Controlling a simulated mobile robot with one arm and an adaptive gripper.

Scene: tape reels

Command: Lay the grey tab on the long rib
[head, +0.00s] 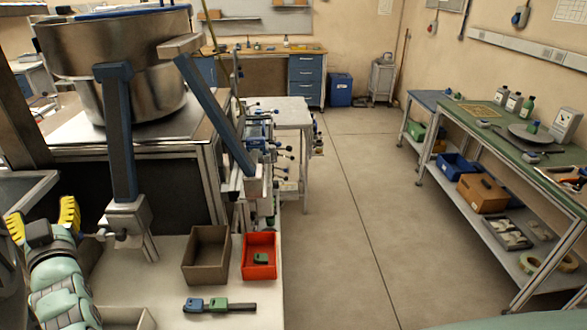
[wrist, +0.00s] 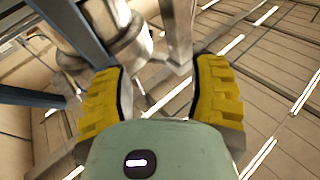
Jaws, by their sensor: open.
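My gripper (head: 42,217) is at the left of the head view, raised beside the bench, with its yellow fingers spread. In the wrist view my gripper (wrist: 160,68) is open, with nothing between the fingers. A dark grey bar (head: 243,307), which may be the long rib, lies flat near the bench's front. A blue piece (head: 193,305) and a green piece (head: 217,304) sit on or against it; I cannot tell which. I cannot make out a grey tab. My gripper is well left of the bar and apart from it.
A brown-grey bin (head: 191,272) and a red bin (head: 247,274) stand behind the bar. A green piece (head: 260,258) lies in the red bin. A pale tray (head: 146,319) is cut off at the lower edge. A metal vessel (head: 110,50) on blue supports stands behind.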

